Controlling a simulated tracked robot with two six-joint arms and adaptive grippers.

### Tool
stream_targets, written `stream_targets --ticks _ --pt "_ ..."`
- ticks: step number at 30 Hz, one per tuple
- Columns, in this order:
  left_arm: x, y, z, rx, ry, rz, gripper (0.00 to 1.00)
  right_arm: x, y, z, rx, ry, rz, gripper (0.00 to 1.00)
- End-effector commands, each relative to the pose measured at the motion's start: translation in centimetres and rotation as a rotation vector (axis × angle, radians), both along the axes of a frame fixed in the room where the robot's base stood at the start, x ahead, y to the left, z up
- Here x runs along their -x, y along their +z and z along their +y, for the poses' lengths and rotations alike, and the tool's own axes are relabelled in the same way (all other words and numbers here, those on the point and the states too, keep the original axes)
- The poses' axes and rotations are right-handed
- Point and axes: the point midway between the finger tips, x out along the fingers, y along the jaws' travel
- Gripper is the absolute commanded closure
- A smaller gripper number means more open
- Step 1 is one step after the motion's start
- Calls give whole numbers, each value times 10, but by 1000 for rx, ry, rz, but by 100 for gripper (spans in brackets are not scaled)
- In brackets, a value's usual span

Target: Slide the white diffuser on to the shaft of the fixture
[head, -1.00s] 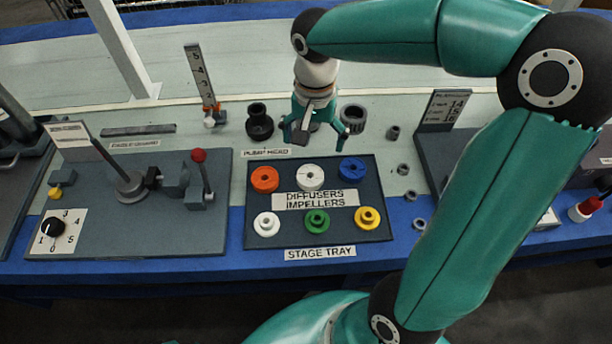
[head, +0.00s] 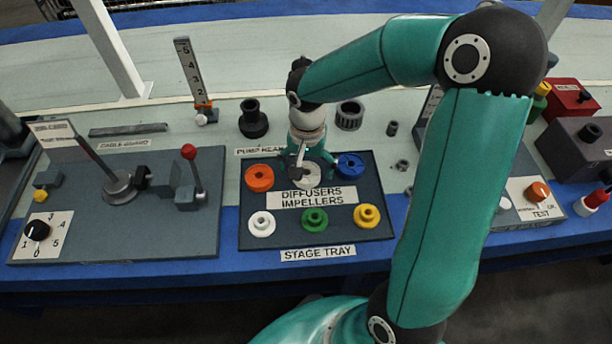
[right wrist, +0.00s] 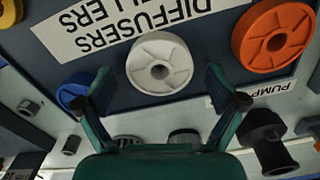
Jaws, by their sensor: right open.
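The white diffuser (head: 309,181) is a wide ring with a central hole, lying flat in the middle of the stage tray's back row. It also shows in the right wrist view (right wrist: 148,50). My right gripper (head: 308,163) is open and points down just above the diffuser. In the right wrist view its two fingers (right wrist: 158,82) are spread to either side of the diffuser's near edge, with nothing between them. The fixture's shaft (head: 93,155) is a thin slanted rod rising from a round grey flange (head: 119,187) on the left plate. My left gripper is not in view.
The stage tray (head: 249,226) also holds orange (head: 260,178) and blue (head: 351,165) diffusers beside the white one, and white, green and yellow impellers in front. A red-knobbed lever (head: 190,165) stands between tray and shaft. A black pump part (head: 253,122) stands behind the tray.

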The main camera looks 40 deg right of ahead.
Motion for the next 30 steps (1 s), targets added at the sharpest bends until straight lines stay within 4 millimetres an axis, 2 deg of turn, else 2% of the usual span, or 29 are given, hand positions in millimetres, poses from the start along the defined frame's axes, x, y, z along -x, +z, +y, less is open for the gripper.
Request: stream_targets --ticks 7,18,30 --pt "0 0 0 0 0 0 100 0 -1 0 0 0 -1 7" --pt "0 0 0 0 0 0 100 0 -1 0 0 0 -1 67" --pt "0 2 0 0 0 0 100 -1 6 0 1 0 -2 67"
